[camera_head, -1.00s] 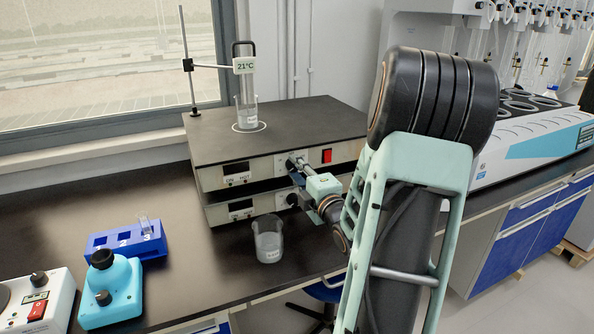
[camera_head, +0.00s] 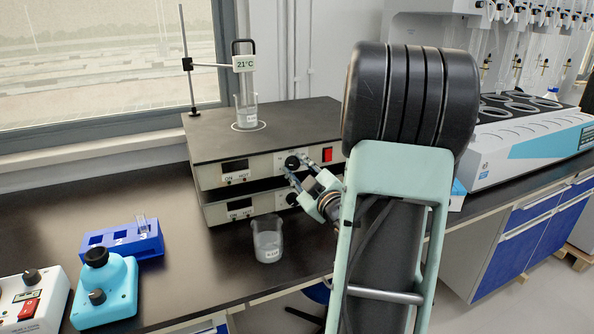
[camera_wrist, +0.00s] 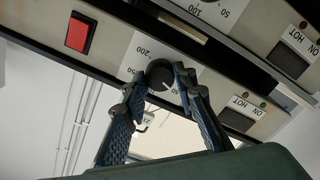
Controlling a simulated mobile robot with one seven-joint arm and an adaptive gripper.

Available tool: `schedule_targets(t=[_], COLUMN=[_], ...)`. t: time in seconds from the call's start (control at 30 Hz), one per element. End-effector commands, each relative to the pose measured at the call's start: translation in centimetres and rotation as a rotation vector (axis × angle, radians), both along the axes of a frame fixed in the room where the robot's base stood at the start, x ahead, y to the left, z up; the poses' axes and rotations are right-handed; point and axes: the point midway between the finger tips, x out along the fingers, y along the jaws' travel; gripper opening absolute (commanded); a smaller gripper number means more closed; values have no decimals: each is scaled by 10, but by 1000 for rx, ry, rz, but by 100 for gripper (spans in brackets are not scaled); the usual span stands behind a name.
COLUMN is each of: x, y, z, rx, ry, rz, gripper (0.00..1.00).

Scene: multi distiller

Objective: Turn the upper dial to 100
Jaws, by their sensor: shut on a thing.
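The upper dial (camera_head: 292,162) is a round black knob on the front of the upper hot-plate unit (camera_head: 262,122). My gripper (camera_head: 298,167) reaches it from the front right, one finger on each side of the knob. In the wrist view, the same dial (camera_wrist: 159,73) sits between the fingertips of my gripper (camera_wrist: 157,80), which are shut on it. The 200 and 50 marks show beside it, but its exact setting is hard to read. The lower dial (camera_head: 291,199) is on the unit below.
A red switch (camera_head: 327,154) is right of the upper dial. A beaker (camera_head: 246,112) with a 21°C probe stands on the plate. Another beaker (camera_head: 267,240) stands on the bench below my gripper. A blue rack (camera_head: 122,240) and a turquoise device (camera_head: 105,290) are at left.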

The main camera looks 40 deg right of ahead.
Motion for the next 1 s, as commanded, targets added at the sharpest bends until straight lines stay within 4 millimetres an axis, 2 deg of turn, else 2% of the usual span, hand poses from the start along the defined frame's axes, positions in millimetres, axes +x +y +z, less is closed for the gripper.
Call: schedule_targets(t=[1.0], x=[0], y=[0], z=[0], rx=[928], ry=[-222], rz=[-1], gripper=[1])
